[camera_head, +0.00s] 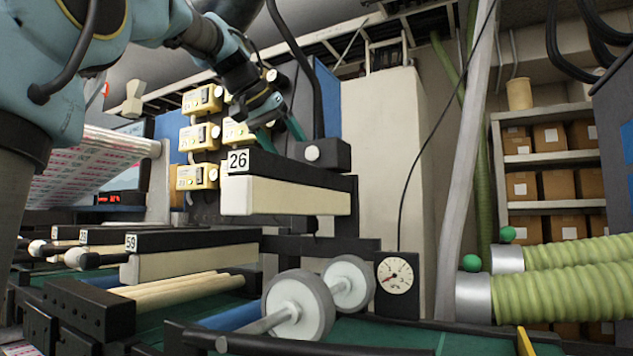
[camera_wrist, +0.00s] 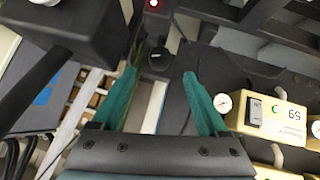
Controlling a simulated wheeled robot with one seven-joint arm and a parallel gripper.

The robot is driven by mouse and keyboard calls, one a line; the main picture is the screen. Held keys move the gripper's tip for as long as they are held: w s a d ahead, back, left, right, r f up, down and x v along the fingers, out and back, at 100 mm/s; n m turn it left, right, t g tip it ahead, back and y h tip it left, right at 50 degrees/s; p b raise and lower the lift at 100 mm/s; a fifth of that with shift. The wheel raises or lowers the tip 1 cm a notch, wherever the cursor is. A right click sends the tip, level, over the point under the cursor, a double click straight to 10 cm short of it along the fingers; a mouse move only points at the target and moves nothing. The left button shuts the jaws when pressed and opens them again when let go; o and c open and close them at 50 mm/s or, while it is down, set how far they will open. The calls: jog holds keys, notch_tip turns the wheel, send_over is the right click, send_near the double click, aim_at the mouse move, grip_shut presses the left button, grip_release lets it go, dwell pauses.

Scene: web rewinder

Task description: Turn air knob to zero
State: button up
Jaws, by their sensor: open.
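My gripper (camera_head: 281,138) is at the upper middle of the head view, beside the yellow control boxes and above the black arm marked 26. In the wrist view my gripper (camera_wrist: 159,74) has its two green fingers spread apart with nothing between them. A round black knob (camera_wrist: 160,60) shows between and just beyond the fingertips, with a red light above it; it may be the air knob, but its marking is not readable. I cannot make it out in the head view. No contact between fingers and knob is visible.
Yellow boxes (camera_head: 202,99) with gauges stand left of the gripper; one yellow box (camera_wrist: 262,116) lies right of the fingers. A black block (camera_head: 325,153) with a white knob is close on the right. A dial gauge (camera_head: 397,275) stands lower right.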

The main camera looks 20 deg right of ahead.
jog(key=p+x, duration=0.2)
jog(key=x, duration=0.5)
jog(key=shift+d, duration=0.15)
jog(key=shift+f, duration=0.1)
jog(key=shift+c, duration=0.4)
jog(key=shift+w, duration=0.1)
grip_shut()
